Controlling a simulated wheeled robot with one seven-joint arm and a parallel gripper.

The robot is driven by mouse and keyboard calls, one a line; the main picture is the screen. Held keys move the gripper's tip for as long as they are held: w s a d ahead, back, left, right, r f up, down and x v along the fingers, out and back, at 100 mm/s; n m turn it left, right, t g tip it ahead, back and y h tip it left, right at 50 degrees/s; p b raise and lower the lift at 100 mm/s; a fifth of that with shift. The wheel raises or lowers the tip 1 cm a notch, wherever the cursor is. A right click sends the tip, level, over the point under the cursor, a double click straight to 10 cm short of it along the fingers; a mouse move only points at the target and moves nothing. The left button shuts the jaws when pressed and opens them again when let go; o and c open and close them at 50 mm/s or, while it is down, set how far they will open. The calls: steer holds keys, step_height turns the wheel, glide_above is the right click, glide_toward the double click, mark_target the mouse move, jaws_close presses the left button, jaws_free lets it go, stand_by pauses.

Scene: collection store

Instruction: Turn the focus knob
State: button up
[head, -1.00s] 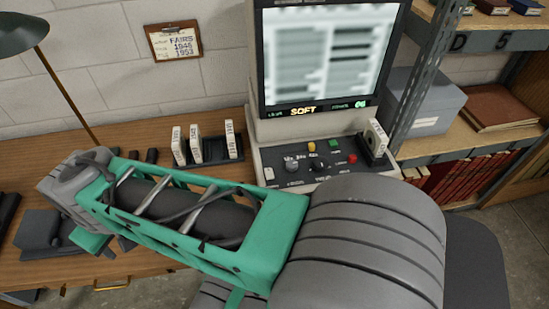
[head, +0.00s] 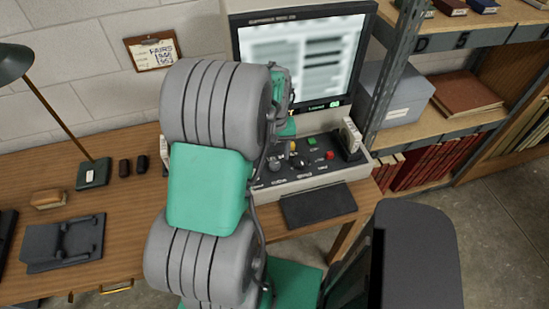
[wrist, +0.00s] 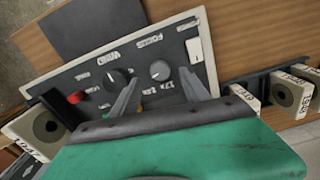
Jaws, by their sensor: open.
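The reader's control panel (head: 318,178) stands below the lit screen (head: 300,55), which shows a blurred page. In the wrist view the panel appears upside down. The grey knob (wrist: 160,71) sits beside the label that seems to read FOCUS; it also shows at the panel's left in the head view (head: 274,163). A dark knob (wrist: 116,78) is to its left in the wrist view. My gripper (wrist: 160,80) is open and empty, its fingers on either side of the grey knob in the picture. Whether they reach down around it or stay above it, I cannot tell.
A red button (wrist: 76,97) is on the panel, with a green button (head: 312,141) near it in the head view. A white labelled box (head: 351,136) stands at the panel's right end. Boxes in a rack (wrist: 262,86) flank the panel. A dark pad (head: 318,206) lies in front.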

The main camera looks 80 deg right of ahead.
mark_target(274, 164)
step_height(274, 164, down, 4)
steer(key=shift+f, duration=0.1)
jaws_close()
stand_by(0.6)
